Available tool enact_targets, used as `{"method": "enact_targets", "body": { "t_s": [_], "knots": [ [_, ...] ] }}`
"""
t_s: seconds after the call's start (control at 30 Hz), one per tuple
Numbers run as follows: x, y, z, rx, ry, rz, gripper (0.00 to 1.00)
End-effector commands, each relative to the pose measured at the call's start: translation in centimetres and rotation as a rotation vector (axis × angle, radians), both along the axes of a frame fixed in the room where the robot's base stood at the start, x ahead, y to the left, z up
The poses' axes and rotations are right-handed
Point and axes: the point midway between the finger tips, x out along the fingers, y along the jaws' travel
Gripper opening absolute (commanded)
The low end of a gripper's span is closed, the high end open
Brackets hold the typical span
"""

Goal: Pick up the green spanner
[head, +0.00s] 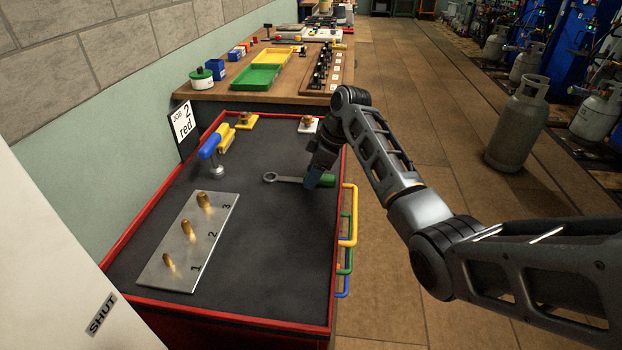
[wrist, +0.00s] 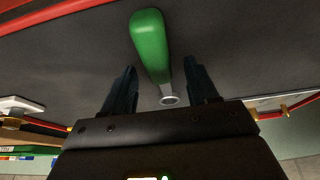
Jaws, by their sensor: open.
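The green spanner lies flat on the dark top of the red-edged bench. In the head view its grey ring end and shaft (head: 287,179) point left, and its green handle (head: 328,180) is partly hidden by my gripper (head: 313,180). In the wrist view the green handle (wrist: 150,45) shows between and beyond my two dark fingers, with a grey end (wrist: 170,100) nearer the palm. My gripper (wrist: 160,85) is open, with one finger on each side of the spanner. I cannot tell how far above the bench the fingertips are.
A metal plate (head: 180,255) with several brass pieces and numbers lies left of centre. A blue-handled tool (head: 211,146) and a yellow piece (head: 226,138) stand near the left edge. Coloured handles (head: 347,230) stick out on the right side. The front right bench top is clear.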

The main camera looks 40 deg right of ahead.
Motion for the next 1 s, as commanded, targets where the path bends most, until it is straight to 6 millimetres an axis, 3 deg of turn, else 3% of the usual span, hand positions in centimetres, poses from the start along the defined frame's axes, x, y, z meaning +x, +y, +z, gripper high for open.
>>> {"method": "enact_targets", "body": {
  "t_s": [0.1,0.7,1.0],
  "knots": [
    [0.0,0.0,0.02,0.0,0.0,0.0,0.58],
    [0.01,-0.02,0.08,-0.001,-0.001,0.0,0.01],
    [0.03,-0.03,0.14,-0.001,-0.002,-0.001,0.0]
  ]
}}
